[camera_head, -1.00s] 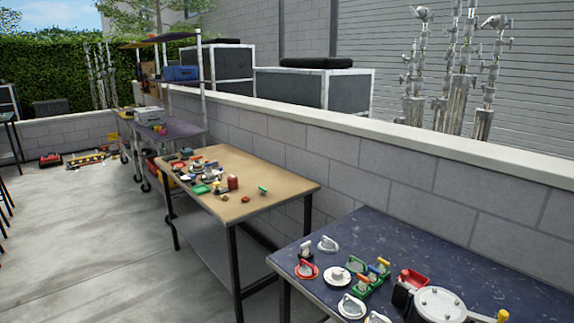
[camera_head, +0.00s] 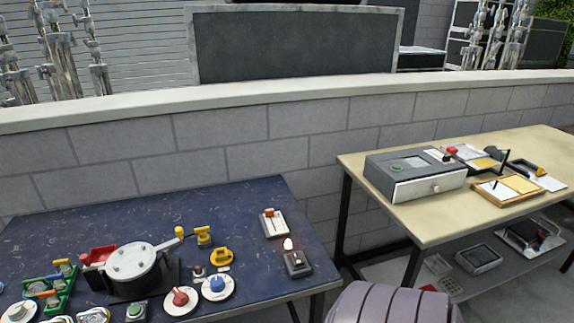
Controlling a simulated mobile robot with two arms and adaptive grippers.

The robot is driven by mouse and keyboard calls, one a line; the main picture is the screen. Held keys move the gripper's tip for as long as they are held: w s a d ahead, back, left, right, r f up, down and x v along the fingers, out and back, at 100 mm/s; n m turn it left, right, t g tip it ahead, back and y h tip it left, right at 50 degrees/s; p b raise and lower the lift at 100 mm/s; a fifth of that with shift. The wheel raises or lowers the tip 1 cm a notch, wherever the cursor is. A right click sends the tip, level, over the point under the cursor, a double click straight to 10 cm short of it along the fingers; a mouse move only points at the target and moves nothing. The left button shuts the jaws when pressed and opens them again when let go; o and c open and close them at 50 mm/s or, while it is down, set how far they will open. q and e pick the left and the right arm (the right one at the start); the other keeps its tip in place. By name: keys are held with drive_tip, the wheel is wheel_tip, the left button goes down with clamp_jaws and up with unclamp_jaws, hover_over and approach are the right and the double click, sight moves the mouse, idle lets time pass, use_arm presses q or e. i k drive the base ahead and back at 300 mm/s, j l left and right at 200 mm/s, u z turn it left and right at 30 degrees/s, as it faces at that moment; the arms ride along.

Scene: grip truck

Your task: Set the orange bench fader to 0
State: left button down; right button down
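A small pale slider box with an orange knob, which looks like the orange bench fader (camera_head: 274,225), lies near the back right of the dark blue bench (camera_head: 240,195). Its knob sits toward the far end of the slot. Any scale marks are too small to read. Neither of my grippers is in view.
A grey switch box with a lit bulb (camera_head: 297,263) stands in front of the fader. A yellow handle (camera_head: 221,257), blue knob (camera_head: 216,287), red knob (camera_head: 180,300) and silver pot (camera_head: 133,265) are to the left. A tan table (camera_head: 440,228) stands right, beyond a gap.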

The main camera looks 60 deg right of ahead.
sight(268, 213)
drive_tip(key=z, duration=1.85)
drive_tip(key=i+l, duration=0.5)
drive_tip(key=i, duration=0.15)
